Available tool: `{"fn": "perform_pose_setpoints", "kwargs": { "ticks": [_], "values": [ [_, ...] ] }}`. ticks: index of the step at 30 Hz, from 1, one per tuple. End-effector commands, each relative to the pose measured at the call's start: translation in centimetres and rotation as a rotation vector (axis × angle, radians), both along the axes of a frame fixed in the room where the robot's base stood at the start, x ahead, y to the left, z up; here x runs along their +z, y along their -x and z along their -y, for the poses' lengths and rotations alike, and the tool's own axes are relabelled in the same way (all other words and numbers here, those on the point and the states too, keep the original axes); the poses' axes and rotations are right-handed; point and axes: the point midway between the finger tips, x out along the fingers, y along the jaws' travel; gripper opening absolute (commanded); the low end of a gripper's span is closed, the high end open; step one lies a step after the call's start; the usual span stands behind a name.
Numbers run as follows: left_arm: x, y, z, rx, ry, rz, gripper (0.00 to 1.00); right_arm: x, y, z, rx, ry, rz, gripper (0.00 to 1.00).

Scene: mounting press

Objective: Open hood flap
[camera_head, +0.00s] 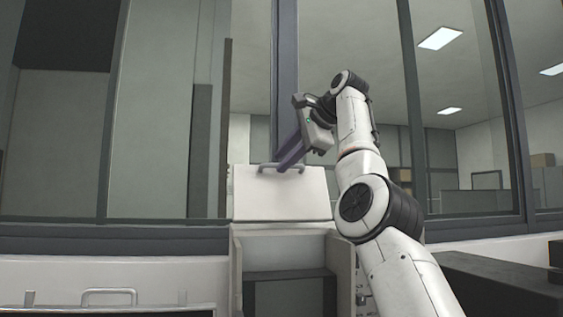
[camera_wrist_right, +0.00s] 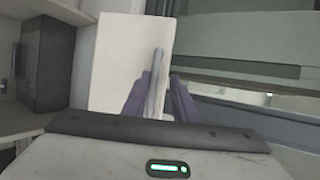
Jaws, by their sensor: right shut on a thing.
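The hood flap (camera_head: 281,197) is a pale panel standing raised and nearly upright above the press, with a bar handle along its upper edge. The handle (camera_head: 268,168) shows in the head view. My right gripper (camera_head: 284,167) has its purple fingers at the handle and is shut on it. In the right wrist view the flap (camera_wrist_right: 115,60) lies beyond the fingers, and the handle (camera_wrist_right: 157,80) runs between the two purple fingers (camera_wrist_right: 157,100). My left gripper is not in view.
Below the flap is the press's open front with a dark interior (camera_head: 290,290) and pale side walls. A counter with a handle (camera_head: 108,294) is at the lower left. A dark surface (camera_head: 500,285) is at the lower right. Framed windows (camera_head: 460,120) stand behind.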

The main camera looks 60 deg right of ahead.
Motion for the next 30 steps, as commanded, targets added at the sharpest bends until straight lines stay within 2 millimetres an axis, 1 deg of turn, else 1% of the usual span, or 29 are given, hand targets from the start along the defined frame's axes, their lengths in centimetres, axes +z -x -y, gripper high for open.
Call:
{"fn": "perform_pose_setpoints", "kwargs": {
  "ticks": [1,3,9,12,18,30],
  "values": [
    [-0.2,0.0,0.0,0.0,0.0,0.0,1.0,1.4,1.2,-0.3,-0.004,0.013,0.027,0.18],
    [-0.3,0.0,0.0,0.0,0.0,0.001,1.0,2.2,2.5,-0.8,-0.006,0.013,0.028,0.18],
    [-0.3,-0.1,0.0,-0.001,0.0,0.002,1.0,3.7,5.4,-2.2,0.001,0.008,0.018,0.18],
    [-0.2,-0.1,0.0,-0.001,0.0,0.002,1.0,4.1,6.4,-2.6,0.001,0.006,0.013,0.18],
    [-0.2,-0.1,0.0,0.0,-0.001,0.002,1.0,4.4,7.2,-2.9,0.002,0.003,0.009,0.18],
    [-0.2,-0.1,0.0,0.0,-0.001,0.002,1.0,4.3,7.1,-2.9,0.001,0.002,0.007,0.18]
  ]
}}
